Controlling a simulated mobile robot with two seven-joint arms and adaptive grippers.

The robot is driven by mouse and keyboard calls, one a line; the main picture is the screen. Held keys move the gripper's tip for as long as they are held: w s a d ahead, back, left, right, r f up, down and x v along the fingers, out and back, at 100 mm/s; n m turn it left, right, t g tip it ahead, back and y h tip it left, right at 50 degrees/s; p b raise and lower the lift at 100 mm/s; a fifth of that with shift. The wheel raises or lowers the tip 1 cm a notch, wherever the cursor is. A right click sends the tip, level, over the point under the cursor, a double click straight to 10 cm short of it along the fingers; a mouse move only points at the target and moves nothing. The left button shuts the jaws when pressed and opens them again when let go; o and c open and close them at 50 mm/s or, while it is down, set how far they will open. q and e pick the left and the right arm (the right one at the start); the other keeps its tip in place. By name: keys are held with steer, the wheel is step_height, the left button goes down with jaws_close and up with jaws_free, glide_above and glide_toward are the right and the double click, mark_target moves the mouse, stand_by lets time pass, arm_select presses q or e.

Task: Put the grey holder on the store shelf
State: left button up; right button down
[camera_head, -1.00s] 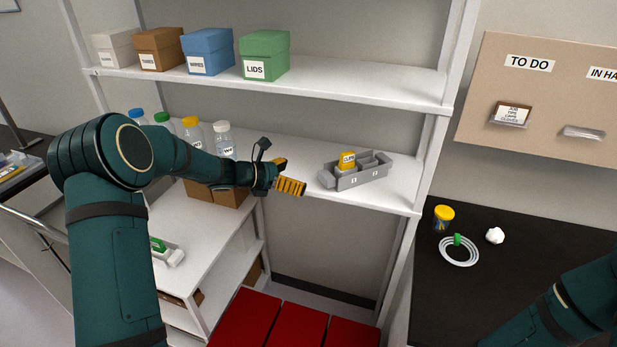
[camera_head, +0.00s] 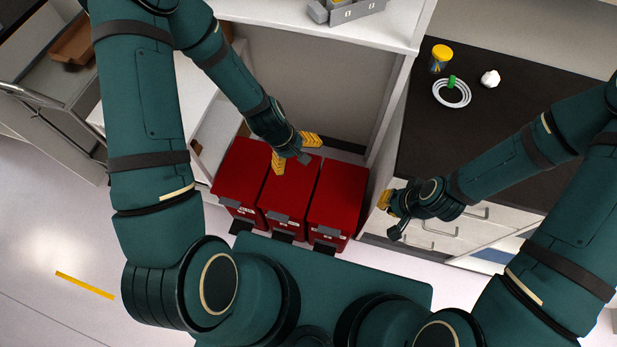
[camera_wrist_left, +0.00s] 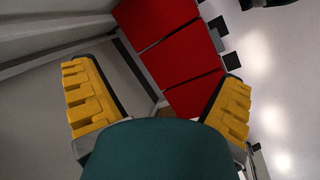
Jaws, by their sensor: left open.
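The grey holder (camera_head: 345,14) sits on the white shelf board (camera_head: 385,32) at the top of the head view, partly cut off by the picture edge. My left gripper (camera_head: 294,152) is open and empty, well below and apart from the holder, over the red bins. In the left wrist view its two yellow fingers (camera_wrist_left: 160,100) are spread with nothing between them. My right gripper (camera_head: 386,201) is in front of the drawers under the dark counter; its fingers are seen from an angle that hides their opening.
Several red bins (camera_head: 335,195) stand on the floor below the shelf. A white upright (camera_head: 395,95) separates shelf and counter.

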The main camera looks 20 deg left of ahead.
arm_select(q)
steer(key=s+d+m, duration=0.4)
steer(key=s+m, duration=0.2)
steer(key=m, duration=0.1)
steer(key=shift+s+d+f+t, duration=0.25)
steer(key=shift+d+f+t, duration=0.05)
steer(key=shift+d+f, duration=0.1)
steer(key=shift+f, duration=0.1)
steer(key=shift+m, duration=0.3)
steer(key=f+b, duration=0.3)
steer(key=f, duration=0.1)
steer(key=f+b, duration=0.2)
steer(key=shift+s+d+b, duration=0.1)
steer(key=shift+s+b, duration=0.2)
steer(key=shift+b, duration=0.05)
